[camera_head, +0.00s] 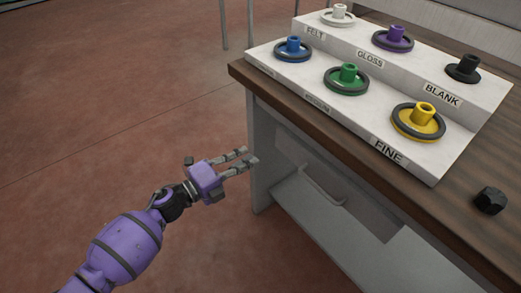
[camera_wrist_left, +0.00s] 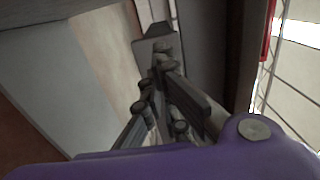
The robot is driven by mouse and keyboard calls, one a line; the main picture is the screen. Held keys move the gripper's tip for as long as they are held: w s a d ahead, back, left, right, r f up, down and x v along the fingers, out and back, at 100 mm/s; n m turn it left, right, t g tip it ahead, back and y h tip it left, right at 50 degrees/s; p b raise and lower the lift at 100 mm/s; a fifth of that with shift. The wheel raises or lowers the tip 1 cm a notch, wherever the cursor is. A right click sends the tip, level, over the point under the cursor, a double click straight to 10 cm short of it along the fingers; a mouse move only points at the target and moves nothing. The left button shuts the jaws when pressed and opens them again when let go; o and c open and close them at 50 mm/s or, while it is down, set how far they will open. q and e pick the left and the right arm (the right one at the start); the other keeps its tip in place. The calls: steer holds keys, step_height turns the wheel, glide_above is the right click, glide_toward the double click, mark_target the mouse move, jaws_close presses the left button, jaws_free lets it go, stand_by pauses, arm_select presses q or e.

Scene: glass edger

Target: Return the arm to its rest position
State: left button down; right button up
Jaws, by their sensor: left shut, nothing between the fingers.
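My left arm, purple with dark joints, comes in from the lower left in the head view. Its left gripper (camera_head: 248,163) is beside the left side of the workbench (camera_head: 262,88), below the level of its top. The two fingers are close together with nothing between them. In the left wrist view the gripper (camera_wrist_left: 158,70) shows its dark finger links, with grey bench panels behind it. My right gripper is in neither view.
A white stepped rack (camera_head: 290,72) on the bench holds blue, green, yellow, white, purple and black wheels. A black hex nut (camera_head: 490,200) lies at the right. A lower shelf (camera_head: 330,215) is under the bench. The floor left of the bench is clear.

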arm_select(q)
steer(key=shift+v, duration=1.75)
